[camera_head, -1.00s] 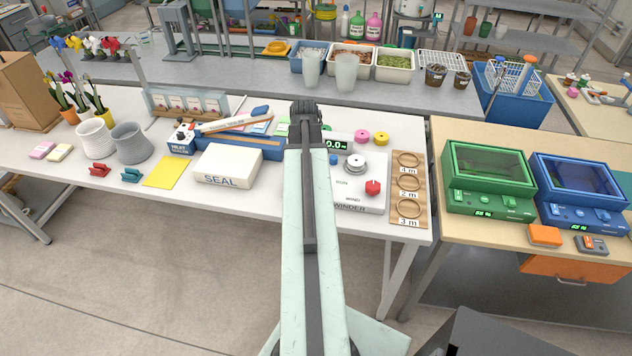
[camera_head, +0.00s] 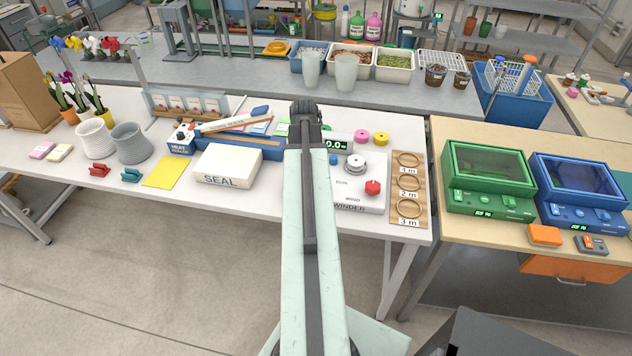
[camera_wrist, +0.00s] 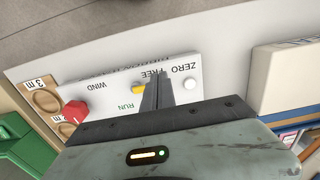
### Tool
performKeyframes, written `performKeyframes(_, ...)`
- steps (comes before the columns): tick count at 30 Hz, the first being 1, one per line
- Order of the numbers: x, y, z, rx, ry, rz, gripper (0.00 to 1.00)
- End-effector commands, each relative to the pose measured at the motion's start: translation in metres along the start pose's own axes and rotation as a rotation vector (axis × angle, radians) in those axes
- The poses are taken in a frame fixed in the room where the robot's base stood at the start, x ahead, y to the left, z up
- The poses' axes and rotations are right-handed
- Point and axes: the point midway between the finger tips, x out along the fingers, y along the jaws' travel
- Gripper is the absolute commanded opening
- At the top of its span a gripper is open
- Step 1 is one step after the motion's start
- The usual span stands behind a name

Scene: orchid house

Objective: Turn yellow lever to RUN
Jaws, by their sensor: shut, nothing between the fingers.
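The yellow lever (camera_wrist: 138,87) shows in the wrist view on the white winder panel (camera_wrist: 105,84), between the upside-down words FREE and RUN. My gripper (camera_wrist: 158,80) is shut and empty, its fingers just to the right of the lever. They hide part of it, and I cannot tell whether they touch. In the head view the winder (camera_head: 370,201) stands on the white table, with a red knob (camera_head: 372,187) on it. My arm hides the lever and the gripper there.
In the head view a wooden board with wire rings (camera_head: 422,222) adjoins the winder's right side. A white SEAL box (camera_head: 228,163) stands to the left.

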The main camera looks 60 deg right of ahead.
Motion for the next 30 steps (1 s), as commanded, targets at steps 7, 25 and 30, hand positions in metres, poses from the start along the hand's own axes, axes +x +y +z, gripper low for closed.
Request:
performKeyframes(7, 0.014, 0.000, 0.000, 0.000, 0.000, 0.000, 0.00)
performKeyframes(25, 0.048, 0.000, 0.000, -0.001, 0.000, 0.000, 0.00)
performKeyframes(30, 0.051, -0.001, 0.000, -0.001, 0.000, 0.000, 0.00)
